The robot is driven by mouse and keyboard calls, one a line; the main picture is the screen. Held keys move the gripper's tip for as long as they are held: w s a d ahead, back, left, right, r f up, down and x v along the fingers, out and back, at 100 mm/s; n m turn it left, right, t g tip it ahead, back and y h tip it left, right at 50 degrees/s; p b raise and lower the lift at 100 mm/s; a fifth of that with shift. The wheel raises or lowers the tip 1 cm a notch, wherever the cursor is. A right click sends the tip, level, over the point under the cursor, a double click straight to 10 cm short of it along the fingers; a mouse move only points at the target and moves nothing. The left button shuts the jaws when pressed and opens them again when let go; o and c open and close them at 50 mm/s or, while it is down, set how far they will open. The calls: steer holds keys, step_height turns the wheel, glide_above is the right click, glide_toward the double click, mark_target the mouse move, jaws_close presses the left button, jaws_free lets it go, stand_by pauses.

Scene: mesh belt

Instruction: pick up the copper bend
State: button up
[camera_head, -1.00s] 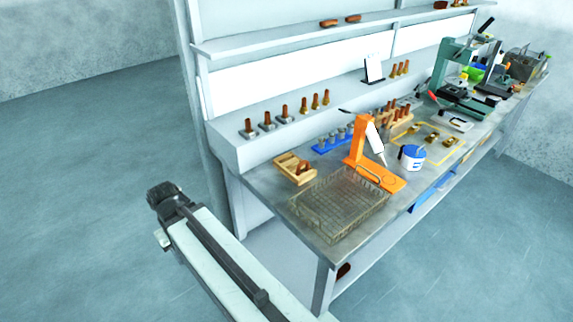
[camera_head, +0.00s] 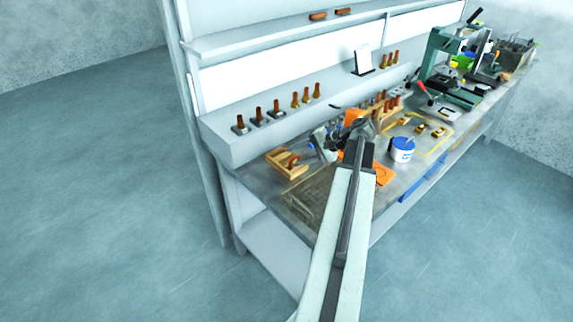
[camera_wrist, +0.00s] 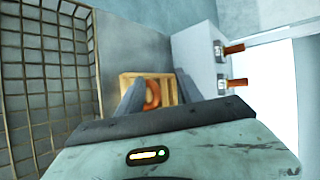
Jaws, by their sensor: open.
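The copper bend (camera_wrist: 152,94) is a curved orange-brown piece in a small wooden tray (camera_wrist: 145,75). In the wrist view it shows between my two fingers, its lower part hidden by my gripper's body. In the head view the copper bend (camera_head: 292,161) shows small in the wooden tray (camera_head: 296,174) at the bench's near left. My gripper (camera_wrist: 160,88) is open and empty, its fingers pointing towards the tray. In the head view my gripper (camera_head: 325,146) is over the bench, right of the tray; its fingertips are hard to make out.
A wire mesh basket (camera_wrist: 40,70) lies beside the tray, partly behind my arm in the head view. A raised ledge (camera_head: 222,145) with several copper-topped pieces stands behind the tray. An orange stand (camera_head: 384,174) and a blue-and-white tub (camera_head: 402,150) are to the right.

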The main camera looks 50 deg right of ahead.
mark_target(297, 157)
steer(key=s+d+r+m+t+h, duration=0.1)
steer(key=s+d+r+m, duration=0.1)
steer(key=s+d, duration=0.3)
steer(key=b+x, duration=0.1)
steer(key=x, duration=0.1)
steer(key=b+x, duration=0.2)
steer(key=x, duration=0.1)
steer(key=b+x, duration=0.1)
steer(key=x, duration=0.2)
steer(key=shift+s+f, duration=0.2)
steer(key=shift+f, duration=0.2)
steer(key=shift+w+a, duration=0.1)
steer(key=shift+w, duration=0.05)
steer(key=shift+r, duration=0.15)
steer(key=shift+c, duration=0.6)
jaws_close()
